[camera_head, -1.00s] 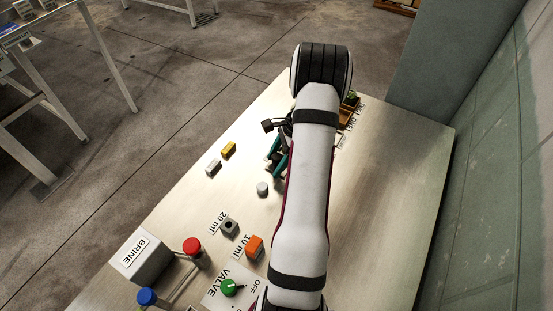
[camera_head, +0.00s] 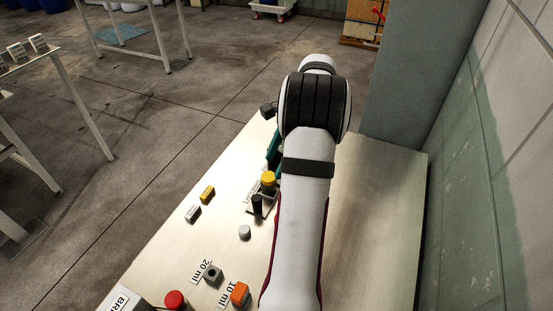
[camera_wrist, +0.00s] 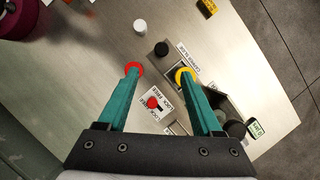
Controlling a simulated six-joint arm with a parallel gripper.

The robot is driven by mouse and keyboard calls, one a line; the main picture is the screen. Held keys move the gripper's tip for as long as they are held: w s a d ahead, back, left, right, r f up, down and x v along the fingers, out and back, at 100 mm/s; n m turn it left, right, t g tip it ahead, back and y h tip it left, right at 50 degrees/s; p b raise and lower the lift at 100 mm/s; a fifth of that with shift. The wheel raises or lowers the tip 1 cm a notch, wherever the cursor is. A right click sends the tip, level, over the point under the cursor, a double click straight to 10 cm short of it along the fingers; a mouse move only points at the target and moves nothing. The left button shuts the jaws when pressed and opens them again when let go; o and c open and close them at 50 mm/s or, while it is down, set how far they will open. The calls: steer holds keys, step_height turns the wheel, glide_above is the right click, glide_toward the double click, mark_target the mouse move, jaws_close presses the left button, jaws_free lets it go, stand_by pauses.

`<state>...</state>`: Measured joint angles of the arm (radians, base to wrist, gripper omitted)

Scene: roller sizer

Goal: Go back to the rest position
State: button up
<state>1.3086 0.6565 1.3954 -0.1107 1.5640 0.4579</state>
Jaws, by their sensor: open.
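My gripper (camera_wrist: 160,74) has two teal fingers spread apart, with no object held between them. In the wrist view, a yellow ring (camera_wrist: 184,74) shows at the right fingertip and a red ring (camera_wrist: 134,68) at the left one; I cannot tell whether they touch. In the head view, the teal gripper (camera_head: 273,150) is partly hidden behind my white arm, above the far part of the table (camera_head: 375,200). A yellow-topped post (camera_head: 268,179) and a black post (camera_head: 257,206) stand just below it in the picture.
A grey holed block (camera_head: 213,275), an orange block (camera_head: 239,293) and a red cap (camera_head: 174,300) are nearer. The table's right side is clear beside a wall.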

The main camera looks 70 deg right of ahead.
stand_by(0.3)
steer(key=w+a+r+n+g, duration=0.1)
steer(key=w+a+r+n, duration=0.25)
steer(key=a, duration=0.55)
steer(key=w+a+r+n+g, duration=0.15)
steer(key=a+n, duration=0.25)
steer(key=a, duration=0.5)
steer(key=w+a+r+n, duration=0.3)
steer(key=a, duration=0.6)
steer(key=s+a+f+n+h, duration=0.1)
steer(key=s+a+f+n, duration=0.2)
steer(key=s+a+n, duration=0.8)
steer(key=s+a+g, duration=0.1)
steer(key=s+a, duration=0.1)
steer(key=a, duration=0.2)
steer(key=shift+s+a, duration=0.2)
steer(key=shift+a, duration=0.05)
